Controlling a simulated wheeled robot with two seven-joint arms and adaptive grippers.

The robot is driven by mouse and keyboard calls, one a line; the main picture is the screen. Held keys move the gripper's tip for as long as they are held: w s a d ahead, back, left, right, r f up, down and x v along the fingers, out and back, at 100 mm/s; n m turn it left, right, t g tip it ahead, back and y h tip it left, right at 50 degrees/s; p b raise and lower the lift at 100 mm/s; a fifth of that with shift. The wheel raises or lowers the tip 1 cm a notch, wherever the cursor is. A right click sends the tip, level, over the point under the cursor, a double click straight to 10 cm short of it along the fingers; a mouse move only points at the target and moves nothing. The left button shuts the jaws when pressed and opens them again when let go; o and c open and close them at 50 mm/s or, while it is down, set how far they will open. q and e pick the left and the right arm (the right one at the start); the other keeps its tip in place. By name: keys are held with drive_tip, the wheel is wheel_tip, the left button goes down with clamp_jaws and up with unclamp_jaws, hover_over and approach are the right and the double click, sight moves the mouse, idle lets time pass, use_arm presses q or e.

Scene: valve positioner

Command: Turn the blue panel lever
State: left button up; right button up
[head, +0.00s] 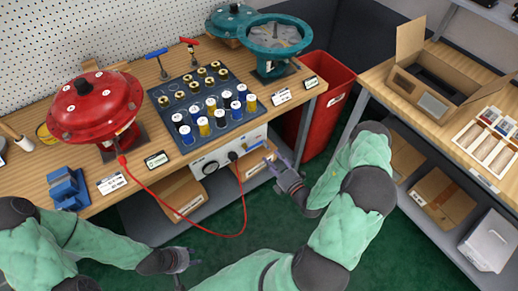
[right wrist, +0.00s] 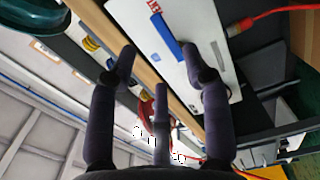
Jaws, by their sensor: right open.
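The blue panel lever (right wrist: 165,36) shows in the right wrist view as a blue bar on a white panel face (right wrist: 206,22). The panel (head: 226,158) also shows in the head view, under the bench's front edge. My right gripper (head: 270,157) is open in front of the panel's right end. In the right wrist view my right gripper (right wrist: 158,52) has its fingers spread, with the lever between and just beyond the fingertips, closer to the right-hand finger. Contact cannot be told. My left gripper (head: 192,260) hangs low, away from the panel; its opening is unclear.
A red cable (head: 244,215) loops from the red valve actuator (head: 93,108) to the panel, left of my right gripper. A red bin (head: 325,110) stands right of the panel. The wooden bench (head: 160,125) overhangs above. Boxes (head: 180,192) sit on the shelf below.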

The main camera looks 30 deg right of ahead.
sight(258, 144)
drive_tip(key=w, duration=0.2)
drive_tip(key=w+b, duration=0.1)
drive_tip(key=w, duration=0.2)
drive_tip(key=w+b, duration=0.1)
drive_tip(key=w, duration=0.2)
drive_tip(key=shift+a, duration=0.35)
drive_tip(key=shift+c, duration=0.3)
clamp_jaws()
